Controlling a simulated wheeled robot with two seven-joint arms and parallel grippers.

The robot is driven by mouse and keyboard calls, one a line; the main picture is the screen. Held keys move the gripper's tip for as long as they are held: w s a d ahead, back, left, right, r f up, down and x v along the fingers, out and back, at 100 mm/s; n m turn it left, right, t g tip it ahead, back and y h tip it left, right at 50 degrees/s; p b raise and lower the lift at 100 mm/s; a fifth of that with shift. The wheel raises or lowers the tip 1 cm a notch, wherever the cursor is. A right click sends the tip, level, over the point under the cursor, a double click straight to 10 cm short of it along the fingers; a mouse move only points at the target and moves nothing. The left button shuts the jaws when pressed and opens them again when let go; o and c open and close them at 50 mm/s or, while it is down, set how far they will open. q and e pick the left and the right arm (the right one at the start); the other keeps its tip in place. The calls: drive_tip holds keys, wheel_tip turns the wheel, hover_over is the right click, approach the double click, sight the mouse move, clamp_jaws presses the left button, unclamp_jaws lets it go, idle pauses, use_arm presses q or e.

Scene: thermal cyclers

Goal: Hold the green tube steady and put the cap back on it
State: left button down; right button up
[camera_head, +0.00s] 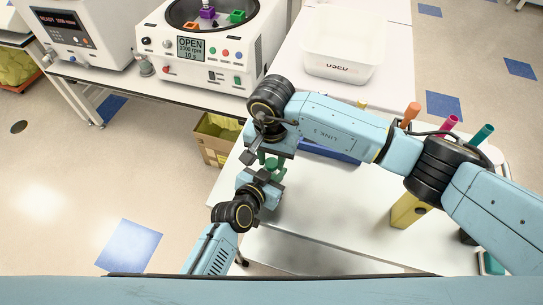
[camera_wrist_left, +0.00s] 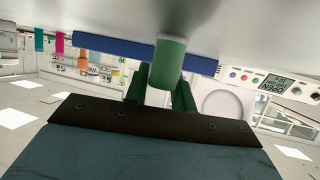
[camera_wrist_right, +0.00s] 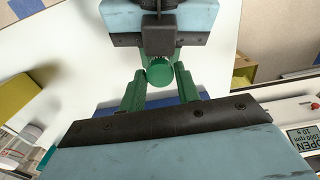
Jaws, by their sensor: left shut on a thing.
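The green tube (camera_wrist_left: 168,62) stands between the fingers of my left gripper (camera_wrist_left: 160,96), which is shut on it. In the head view my left gripper (camera_head: 268,181) is low over the white table, just in front of my right gripper (camera_head: 266,153). In the right wrist view a round green cap or tube top (camera_wrist_right: 160,72) lies between the fingertips of my right gripper (camera_wrist_right: 160,80), close to both. These fingers are apart, and I see no clear grip. Whether the cap is seated on the tube is hidden.
A blue rack (camera_head: 331,151) lies behind my right forearm. Orange (camera_head: 411,113), magenta (camera_head: 449,123) and teal (camera_head: 482,134) tubes stand at the right near a yellow block (camera_head: 409,211). A white bin (camera_head: 342,52) and an open centrifuge (camera_head: 208,48) are behind.

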drive_tip(key=c, duration=0.6)
drive_tip(key=m, duration=0.6)
drive_tip(key=shift+m, duration=0.3)
drive_tip(key=o, duration=1.1)
drive_tip(key=shift+c, duration=0.2)
drive_tip(key=shift+r, duration=2.25)
